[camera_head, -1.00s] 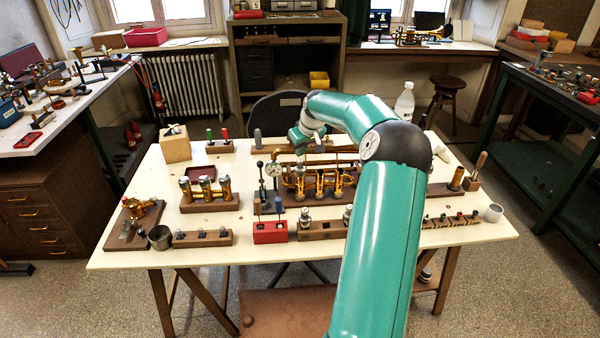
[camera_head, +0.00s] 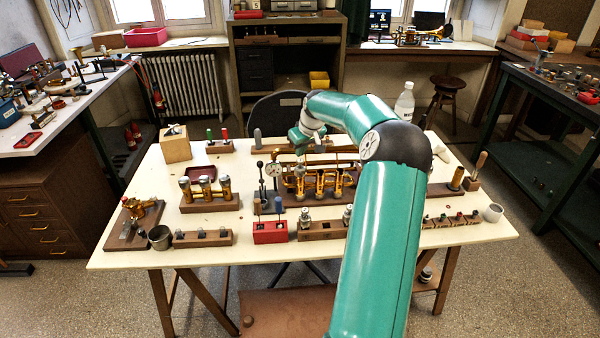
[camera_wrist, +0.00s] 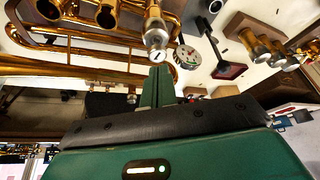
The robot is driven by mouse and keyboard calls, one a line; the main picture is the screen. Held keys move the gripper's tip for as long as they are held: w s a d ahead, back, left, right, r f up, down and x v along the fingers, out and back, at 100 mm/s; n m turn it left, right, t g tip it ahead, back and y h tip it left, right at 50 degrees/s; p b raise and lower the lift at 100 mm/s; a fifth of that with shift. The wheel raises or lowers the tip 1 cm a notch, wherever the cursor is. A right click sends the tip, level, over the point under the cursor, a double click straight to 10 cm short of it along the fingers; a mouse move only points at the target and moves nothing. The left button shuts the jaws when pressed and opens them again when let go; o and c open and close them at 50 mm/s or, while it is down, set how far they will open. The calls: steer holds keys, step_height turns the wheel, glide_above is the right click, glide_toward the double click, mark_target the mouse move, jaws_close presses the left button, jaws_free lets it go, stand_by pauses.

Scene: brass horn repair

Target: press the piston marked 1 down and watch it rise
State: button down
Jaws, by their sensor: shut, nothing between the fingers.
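The brass horn valve assembly (camera_head: 335,183) lies on a dark wooden block at the middle of the bench. In the wrist view, the piston marked 1 (camera_wrist: 157,55) shows its pale round top, with a silver valve casing (camera_wrist: 154,30) behind it. My gripper (camera_wrist: 158,70) is shut, its green fingers together, with the tips right at the edge of that top. I cannot tell whether they touch it. In the head view, my gripper (camera_head: 300,154) hangs over the left end of the valve assembly.
A dial gauge (camera_head: 272,169) stands close left of the horn, and it also shows in the wrist view (camera_wrist: 188,57). A separate valve set (camera_head: 205,190) stands further left. A red box (camera_head: 270,232) and a wooden rack (camera_head: 322,230) sit in front.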

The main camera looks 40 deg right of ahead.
mark_target(300, 160)
steer(key=shift+f, duration=0.6)
steer(key=shift+f, duration=1)
step_height(300, 160, up, 5)
steer(key=shift+r, duration=0.1)
stand_by(0.5)
